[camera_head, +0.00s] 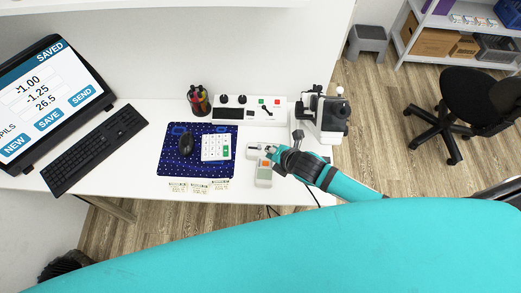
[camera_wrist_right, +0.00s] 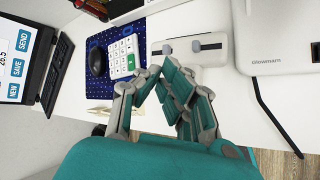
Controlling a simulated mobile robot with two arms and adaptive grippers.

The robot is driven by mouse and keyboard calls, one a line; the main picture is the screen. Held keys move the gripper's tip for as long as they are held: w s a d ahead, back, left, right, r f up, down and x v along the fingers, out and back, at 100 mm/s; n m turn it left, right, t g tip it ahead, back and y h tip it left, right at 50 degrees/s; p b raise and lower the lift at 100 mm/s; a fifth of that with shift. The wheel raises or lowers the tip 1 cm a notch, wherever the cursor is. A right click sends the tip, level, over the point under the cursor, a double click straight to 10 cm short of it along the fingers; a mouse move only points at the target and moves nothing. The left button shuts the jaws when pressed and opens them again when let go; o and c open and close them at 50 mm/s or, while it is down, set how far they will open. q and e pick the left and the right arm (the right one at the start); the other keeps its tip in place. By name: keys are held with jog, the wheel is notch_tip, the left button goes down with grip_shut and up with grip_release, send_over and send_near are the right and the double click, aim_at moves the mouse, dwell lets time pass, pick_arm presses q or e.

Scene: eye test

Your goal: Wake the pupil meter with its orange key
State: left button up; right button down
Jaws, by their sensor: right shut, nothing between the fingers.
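My left gripper is out of view.
A blue mat (camera_head: 170,166) with a mouse (camera_head: 186,145) and white keypad (camera_head: 216,148) lies left of the gripper. A white control panel (camera_head: 250,117) and a black-and-white instrument (camera_head: 325,118) stand behind. A screen reading SAVED (camera_head: 48,97) and keyboard (camera_head: 96,148) are at left.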

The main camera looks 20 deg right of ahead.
jog(key=w+r+n, duration=0.2)
jog(key=n, duration=0.1)
jog(key=b, duration=0.7)
send_over(268, 162)
jog(key=shift+n, duration=0.3)
notch_tip(268, 162, down, 7)
jog(key=shift+r, duration=0.1)
jog(key=shift+f+b, duration=0.6)
jog(key=shift+f, duration=0.3)
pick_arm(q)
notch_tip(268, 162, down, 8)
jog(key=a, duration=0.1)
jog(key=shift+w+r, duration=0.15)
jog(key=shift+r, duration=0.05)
pick_arm(e)
jog(key=shift+f, duration=0.15)
jog(key=shift+f, duration=0.3)
